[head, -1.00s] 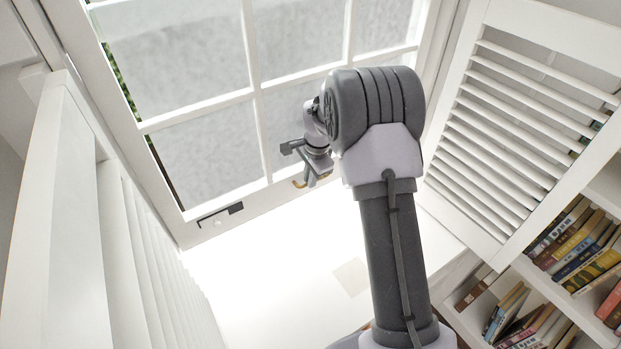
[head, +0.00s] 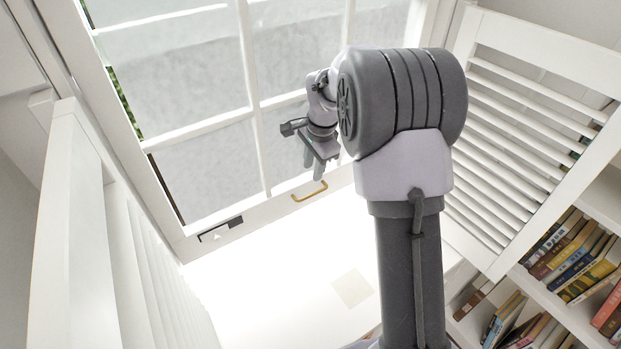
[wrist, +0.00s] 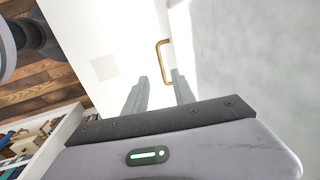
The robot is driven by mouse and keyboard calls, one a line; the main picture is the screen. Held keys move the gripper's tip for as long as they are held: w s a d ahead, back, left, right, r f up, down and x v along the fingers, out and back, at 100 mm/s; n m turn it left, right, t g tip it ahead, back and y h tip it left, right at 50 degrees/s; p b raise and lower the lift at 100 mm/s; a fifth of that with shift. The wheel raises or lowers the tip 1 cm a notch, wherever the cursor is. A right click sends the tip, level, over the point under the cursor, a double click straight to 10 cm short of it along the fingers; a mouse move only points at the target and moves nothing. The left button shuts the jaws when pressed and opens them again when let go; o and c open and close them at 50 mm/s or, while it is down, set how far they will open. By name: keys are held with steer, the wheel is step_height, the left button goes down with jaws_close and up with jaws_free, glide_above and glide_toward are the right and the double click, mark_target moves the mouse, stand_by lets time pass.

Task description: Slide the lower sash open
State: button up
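The lower sash (head: 270,209) is a white-framed, multi-pane window part; its bottom rail meets the bright white sill, with no clear gap visible. A brass pull handle (head: 309,192) sits on that rail, and it also shows in the wrist view (wrist: 163,62). My gripper (head: 318,174) hangs just above the handle in the head view. In the wrist view my gripper (wrist: 160,74) has its two grey fingers apart, pointing toward the handle with nothing between them. The handle lies just beyond the tips, nearer the right finger; I see no contact.
A dark latch-like piece (head: 221,230) is at the sash's lower left. A louvred shutter (head: 520,130) stands open at right, above a bookshelf (head: 540,310) with books. A white panel (head: 85,220) stands at left. The sill (head: 290,270) is clear except for a pale square.

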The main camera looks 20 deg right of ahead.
steer(key=r, duration=0.2)
steer(key=s+r, duration=0.1)
steer(key=r, duration=0.2)
steer(key=shift+d+p, duration=0.1)
steer(key=shift+p, duration=0.25)
steer(key=s+a+r+n+t+b, duration=0.1)
steer(key=s+a+r+n+b, duration=0.25)
steer(key=s, duration=0.55)
steer(key=s+a+n+t+b, duration=0.1)
steer(key=s+a+n+b, duration=0.2)
steer(key=s+a+b, duration=0.35)
steer(key=s+a+f+n+b, duration=0.1)
steer(key=s+a+f+n, duration=0.1)
steer(key=s, duration=0.5)
steer(key=s+a+f+n+t+y+b, duration=0.1)
steer(key=s+a+f+n, duration=0.1)
steer(key=s, duration=0.6)
steer(key=shift+a+f+n+t+y+b, duration=0.25)
steer(key=shift+f+n+b, duration=0.2)
steer(key=shift+f, duration=0.5)
steer(key=shift+r, duration=0.15)
